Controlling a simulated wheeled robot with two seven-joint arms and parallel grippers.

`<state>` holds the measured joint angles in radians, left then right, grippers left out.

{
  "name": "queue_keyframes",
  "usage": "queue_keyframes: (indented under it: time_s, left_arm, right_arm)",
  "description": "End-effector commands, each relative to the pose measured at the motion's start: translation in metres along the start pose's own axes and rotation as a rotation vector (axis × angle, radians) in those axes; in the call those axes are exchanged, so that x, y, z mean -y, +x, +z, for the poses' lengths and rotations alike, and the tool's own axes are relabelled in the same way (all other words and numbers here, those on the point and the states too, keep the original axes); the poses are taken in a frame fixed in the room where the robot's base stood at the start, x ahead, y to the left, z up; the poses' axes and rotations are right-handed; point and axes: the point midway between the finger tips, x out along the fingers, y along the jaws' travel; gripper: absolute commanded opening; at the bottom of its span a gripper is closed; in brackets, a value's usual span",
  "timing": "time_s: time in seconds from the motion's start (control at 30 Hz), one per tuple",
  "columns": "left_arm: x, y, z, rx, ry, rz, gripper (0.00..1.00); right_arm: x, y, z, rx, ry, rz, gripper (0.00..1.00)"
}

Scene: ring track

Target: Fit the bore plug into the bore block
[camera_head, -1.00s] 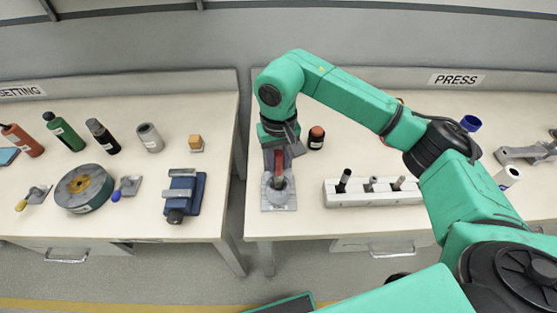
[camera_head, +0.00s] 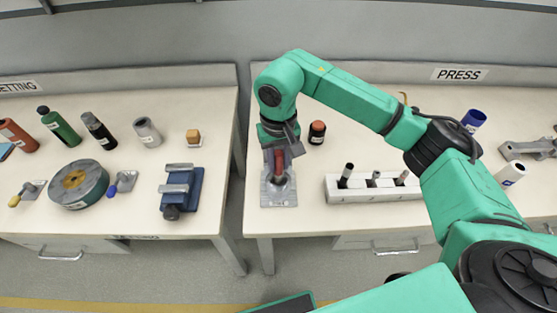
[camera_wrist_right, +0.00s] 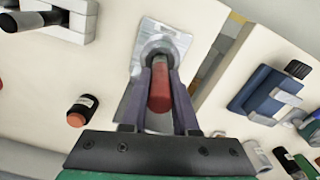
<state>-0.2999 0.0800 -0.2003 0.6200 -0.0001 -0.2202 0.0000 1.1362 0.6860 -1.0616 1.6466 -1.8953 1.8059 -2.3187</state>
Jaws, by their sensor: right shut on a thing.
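The bore block (camera_head: 279,196) is a grey metal piece with a square base and a round raised collar, near the left end of the right-hand bench. My right gripper (camera_head: 279,155) is directly above it, shut on the red bore plug (camera_head: 280,163). In the right wrist view the red plug (camera_wrist_right: 160,88) lies between the two fingers (camera_wrist_right: 161,95), pointing at the collar of the block (camera_wrist_right: 167,41). The plug's lower end is at the collar's mouth. How deep it sits inside I cannot tell. My left gripper is not in view.
A white rack (camera_head: 375,196) with several pegs stands to the right of the block. A dark, orange-topped bottle (camera_head: 317,133) stands behind it. A blue vise (camera_head: 182,190) is on the left-hand bench, across a gap. Bare bench lies between block and rack.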

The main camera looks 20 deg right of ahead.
Motion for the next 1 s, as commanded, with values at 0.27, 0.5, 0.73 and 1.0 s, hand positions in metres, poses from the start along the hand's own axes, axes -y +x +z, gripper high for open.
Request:
queue_keyframes:
  time_s: [0.27,0.5,0.73,1.0]
  left_arm:
    - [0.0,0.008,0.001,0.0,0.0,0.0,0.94]
    - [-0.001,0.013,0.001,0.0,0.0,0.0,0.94]
    - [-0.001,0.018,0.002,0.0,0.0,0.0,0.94]
    - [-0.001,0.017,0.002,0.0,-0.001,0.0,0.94]
  right_arm:
    - [0.0,0.008,0.0,-0.001,0.0,0.0,0.0]
    - [0.0,0.014,0.0,-0.001,0.0,0.0,0.0]
    - [0.0,0.02,0.0,-0.001,0.0,-0.001,0.0]
    - [0.0,0.018,0.0,0.0,0.0,0.0,0.63]
